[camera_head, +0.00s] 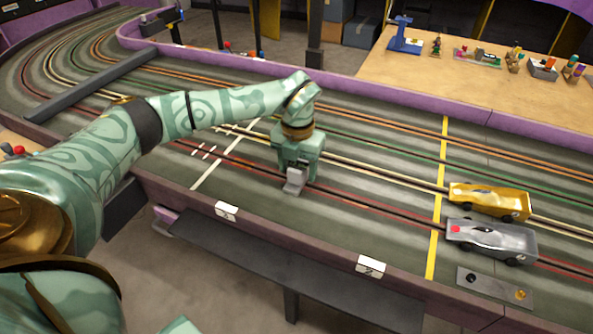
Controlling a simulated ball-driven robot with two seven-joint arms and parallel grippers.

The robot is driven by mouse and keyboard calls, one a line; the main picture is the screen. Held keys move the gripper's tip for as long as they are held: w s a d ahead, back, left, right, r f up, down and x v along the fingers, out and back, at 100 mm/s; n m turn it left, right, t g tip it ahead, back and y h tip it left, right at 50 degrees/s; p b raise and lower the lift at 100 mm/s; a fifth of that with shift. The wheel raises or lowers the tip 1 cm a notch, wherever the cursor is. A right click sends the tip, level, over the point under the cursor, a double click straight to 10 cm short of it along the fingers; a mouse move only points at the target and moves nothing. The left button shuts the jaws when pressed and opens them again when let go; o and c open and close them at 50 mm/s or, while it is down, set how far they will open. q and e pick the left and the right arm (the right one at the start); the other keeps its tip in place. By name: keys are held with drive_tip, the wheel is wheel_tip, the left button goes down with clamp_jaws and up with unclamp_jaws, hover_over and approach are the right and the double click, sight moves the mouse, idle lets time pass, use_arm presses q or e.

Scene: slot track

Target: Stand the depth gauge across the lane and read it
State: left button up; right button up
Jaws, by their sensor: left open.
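My left gripper (294,182) is over the lane with the red rails, near the front wall of the slot track (375,165), with its grey fingers pointing down. Its jaws are open, and no held object is visible, though the view between the fingers is poor. A blue tool (403,40) with a flat base and an upright post stands on the wooden table at the back right. It may be the depth gauge, but I cannot tell for certain. No scale is readable. My right gripper is out of view.
A gold car (490,199) and a silver car (493,239) stand at right by a yellow line (437,210). A dark beam (95,85) crosses the track at far left. The wooden table (480,85) holds several small items. Purple walls edge the track.

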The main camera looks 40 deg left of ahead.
sight(297, 166)
use_arm(q)
wheel_tip(297, 166, up, 10)
drive_tip(key=p, duration=0.3)
drive_tip(key=shift+s+r+p, duration=0.1)
drive_tip(key=shift+r+p, duration=0.05)
drive_tip(key=shift+p, duration=0.2)
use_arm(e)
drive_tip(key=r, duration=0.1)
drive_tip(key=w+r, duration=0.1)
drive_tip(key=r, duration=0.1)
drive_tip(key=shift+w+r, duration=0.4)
